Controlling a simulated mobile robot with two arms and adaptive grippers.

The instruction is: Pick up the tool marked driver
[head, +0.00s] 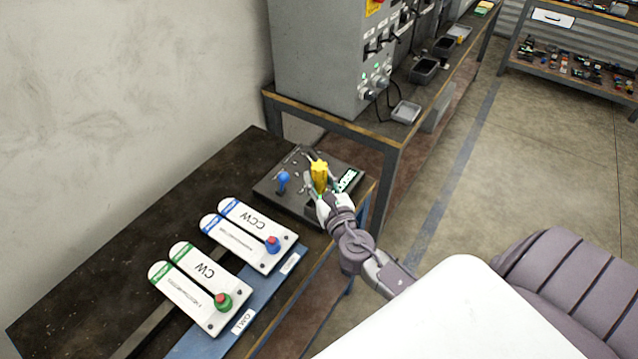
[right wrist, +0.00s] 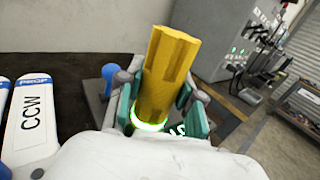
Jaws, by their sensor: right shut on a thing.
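A yellow fluted tool handle (head: 319,175) stands upright at the dark tool holder (head: 268,187) on the workbench. My right gripper (head: 318,188) is shut around this yellow handle, which also fills the middle of the right wrist view (right wrist: 168,75). Whether its lower end is still in the holder is hidden by the gripper. A blue-handled tool (head: 283,181) stands to its left in the same holder. A white label lies on the holder beside the gripper; I cannot read it clearly. My left gripper is not in view.
White CCW plates (head: 248,222) and CW plates (head: 205,275) with blue and green knobs lie on the bench. A grey control cabinet (head: 315,60) stands on another bench behind. Open floor lies to the right.

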